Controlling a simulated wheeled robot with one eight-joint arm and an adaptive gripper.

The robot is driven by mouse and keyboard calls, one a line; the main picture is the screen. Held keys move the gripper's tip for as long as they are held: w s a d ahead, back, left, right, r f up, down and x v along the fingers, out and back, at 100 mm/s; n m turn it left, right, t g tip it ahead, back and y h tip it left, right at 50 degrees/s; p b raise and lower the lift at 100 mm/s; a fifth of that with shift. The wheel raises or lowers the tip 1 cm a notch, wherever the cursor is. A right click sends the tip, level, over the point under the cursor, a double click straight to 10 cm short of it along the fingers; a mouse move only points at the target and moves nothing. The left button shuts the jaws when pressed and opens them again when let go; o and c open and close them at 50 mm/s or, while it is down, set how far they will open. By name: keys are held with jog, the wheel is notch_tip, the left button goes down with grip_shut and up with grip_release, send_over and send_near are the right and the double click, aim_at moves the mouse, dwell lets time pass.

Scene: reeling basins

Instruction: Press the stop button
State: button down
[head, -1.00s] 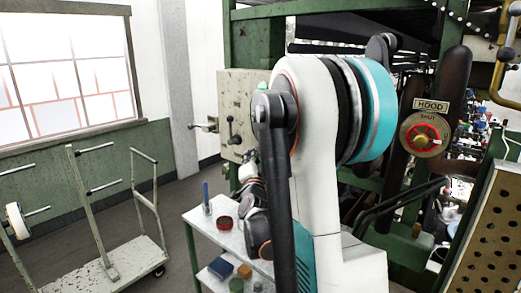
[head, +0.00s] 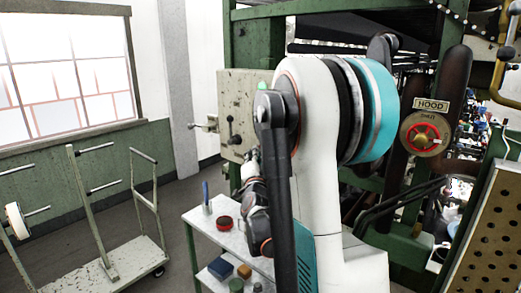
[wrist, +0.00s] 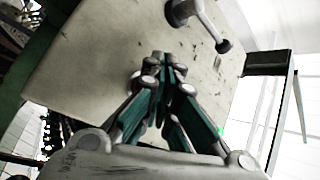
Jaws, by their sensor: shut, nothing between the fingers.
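A pale, worn metal control box (head: 235,92) stands left of my arm in the head view. Its face (wrist: 90,70) fills much of the wrist view. My gripper (wrist: 163,62) is shut and empty, its fingertips together in front of this face; I cannot tell whether they touch it. I cannot make out a stop button for certain; the fingers and arm cover part of the box. A grey lever with a round knob (wrist: 223,46) is on the face, beyond the fingertips and to the right. In the head view my arm hides the fingertips.
A green lamp-like cap (head: 262,86) shows at the box's top. A trolley (head: 125,262) is at left. A red handwheel (head: 425,137) under a HOOD sign (head: 431,105) is at right.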

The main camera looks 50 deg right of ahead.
jog(key=shift+d, duration=0.45)
dwell(0.6)
dwell(0.4)
jog(key=shift+a, duration=0.85)
jog(key=a, duration=0.5)
jog(key=shift+s+b, duration=0.25)
jog(key=shift+b, duration=0.15)
jog(key=shift+a, duration=0.1)
dwell(0.4)
